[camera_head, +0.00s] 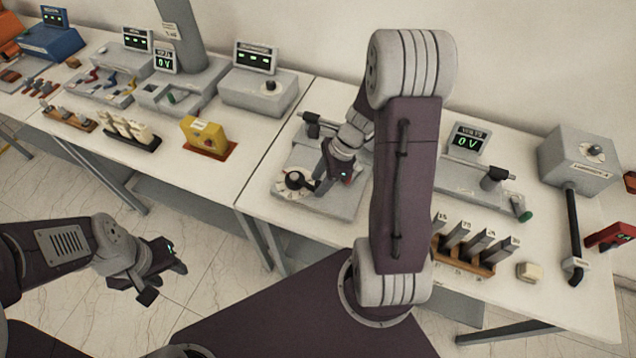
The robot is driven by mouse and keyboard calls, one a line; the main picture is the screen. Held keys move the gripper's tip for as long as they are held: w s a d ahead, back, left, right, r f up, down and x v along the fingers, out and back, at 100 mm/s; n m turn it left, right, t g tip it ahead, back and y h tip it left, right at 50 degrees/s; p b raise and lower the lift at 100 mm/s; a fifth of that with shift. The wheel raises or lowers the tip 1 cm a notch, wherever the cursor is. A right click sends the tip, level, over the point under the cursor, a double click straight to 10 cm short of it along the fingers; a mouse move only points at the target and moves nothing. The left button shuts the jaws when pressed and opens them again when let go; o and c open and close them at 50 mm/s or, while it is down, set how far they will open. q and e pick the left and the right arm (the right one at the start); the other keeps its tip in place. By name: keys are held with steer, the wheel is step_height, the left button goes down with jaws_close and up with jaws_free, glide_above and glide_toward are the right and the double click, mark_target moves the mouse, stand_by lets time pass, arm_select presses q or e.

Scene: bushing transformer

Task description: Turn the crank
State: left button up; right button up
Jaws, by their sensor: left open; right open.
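A grey plate device (335,205) lies on the right table. A round white dial with a black crank-like handle (295,182) sits at its left end. My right gripper (330,182) is open, pointing down over the plate just right of the dial. Its fingertips are partly hidden, and I cannot tell whether they touch the handle. My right arm hides the plate's right side. A black fitting (318,122) stands at the plate's back. My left gripper (165,282) is open and empty, in front of the left table and over the floor.
Right of my arm stand a 0V meter (467,140), a device with a green-tipped handle (525,214), a rack of grey plates (475,243) and a grey box (585,155) with a black rod. The left table holds several devices, including a yellow block (205,135).

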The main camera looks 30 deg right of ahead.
steer(key=shift+a+f, duration=0.3)
steer(key=shift+f, duration=0.25)
jaws_close()
steer(key=shift+w, duration=0.1)
stand_by(0.9)
